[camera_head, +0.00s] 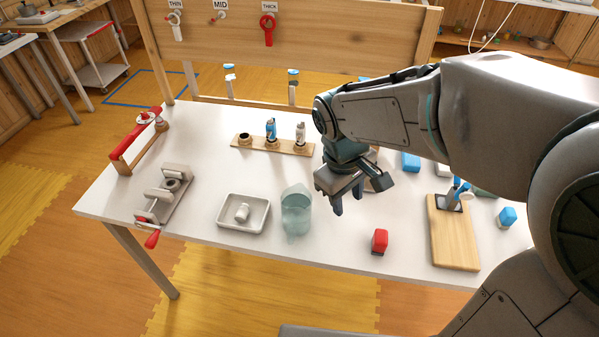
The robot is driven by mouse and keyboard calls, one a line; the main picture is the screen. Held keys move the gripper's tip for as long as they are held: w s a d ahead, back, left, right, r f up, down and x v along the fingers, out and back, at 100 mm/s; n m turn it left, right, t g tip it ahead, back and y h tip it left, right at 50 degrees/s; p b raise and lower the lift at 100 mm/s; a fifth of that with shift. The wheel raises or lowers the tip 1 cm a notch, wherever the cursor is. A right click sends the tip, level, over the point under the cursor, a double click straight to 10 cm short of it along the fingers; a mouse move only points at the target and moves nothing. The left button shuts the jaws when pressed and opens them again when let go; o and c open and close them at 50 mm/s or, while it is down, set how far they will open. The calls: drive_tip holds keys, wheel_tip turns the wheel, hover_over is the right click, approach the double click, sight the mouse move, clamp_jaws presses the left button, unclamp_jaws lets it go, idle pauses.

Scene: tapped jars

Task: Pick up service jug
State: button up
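A translucent blue-green jug (296,214), which looks like the service jug, stands upright near the front edge of the white table. My gripper (348,201) hangs above the table to the right of the jug, fingers pointing down. The two fingertips show apart with nothing visible between them. The gripper does not appear to touch the jug. A handle on the jug cannot be made out.
A white tray (228,225) holding a small pale piece is close on the jug's left. A red block (379,241) lies to the right, and a wooden board (444,252) is farther right. A wooden rack (258,145) stands behind. A grey clamp-like device (165,200) sits left.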

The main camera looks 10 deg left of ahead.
drive_tip(key=a+f+n+h+p, duration=0.25)
drive_tip(key=a+n, duration=0.35)
drive_tip(key=a, duration=0.5)
drive_tip(key=n+p, duration=0.2)
drive_tip(key=n, duration=0.2)
approach(295, 217)
drive_tip(key=s+a, duration=0.3)
drive_tip(key=shift+p+x, duration=1.1)
drive_tip(key=shift+x, duration=6)
drive_tip(key=shift+s, duration=0.1)
clamp_jaws()
